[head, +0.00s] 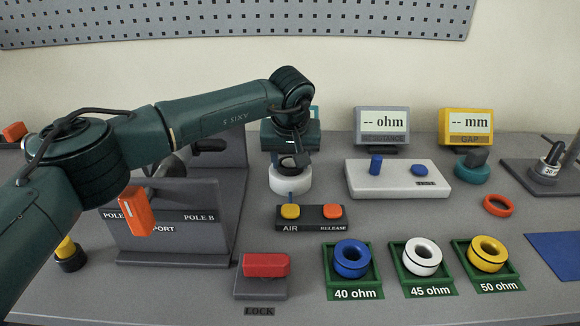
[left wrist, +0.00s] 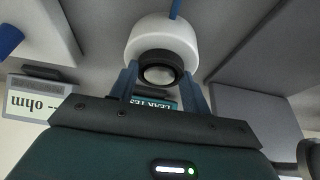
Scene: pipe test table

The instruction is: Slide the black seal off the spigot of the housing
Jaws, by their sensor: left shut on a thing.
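The white round housing (head: 290,180) stands upright on the table behind the AIR box, and it shows in the left wrist view (left wrist: 163,35). The black seal (left wrist: 160,62) rings the pale end of the spigot (left wrist: 158,74) on the housing. My left gripper (left wrist: 162,82) points down over the housing, with one finger on each side of the seal, shut on it. In the head view the left gripper (head: 291,158) hides much of the spigot and seal. I cannot tell whether the seal has shifted along the spigot. My right gripper is not in view.
The AIR and RELEASE box (head: 311,217) stands just in front of the housing. A grey POLE fixture (head: 180,215) is to the left, a white test block (head: 398,185) to the right. A red LOCK block (head: 266,264) and green ring trays (head: 350,292) are nearer.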

